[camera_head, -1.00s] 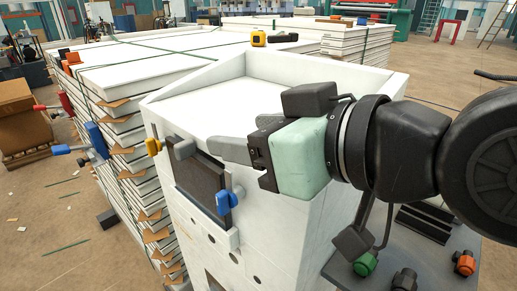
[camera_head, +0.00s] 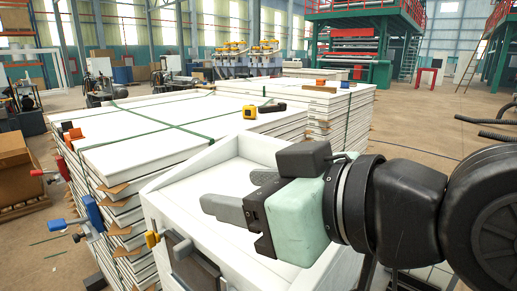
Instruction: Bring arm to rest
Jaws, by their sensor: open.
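My gripper (camera_head: 224,203) is at the right middle of the head view, at the end of my black arm. Its two grey fingers point left and stand apart with nothing between them. It hangs in front of and over the white extruder housing (camera_head: 168,203), and it hides part of the housing's top tray. The dark panel (camera_head: 190,266) on the housing's front is partly cut off by the lower edge of the picture.
Stacks of white panels (camera_head: 160,120) with green straps stand behind the housing. A yellow tape measure (camera_head: 249,112) and a black tool (camera_head: 272,107) lie on top. Open floor (camera_head: 430,130) lies at right.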

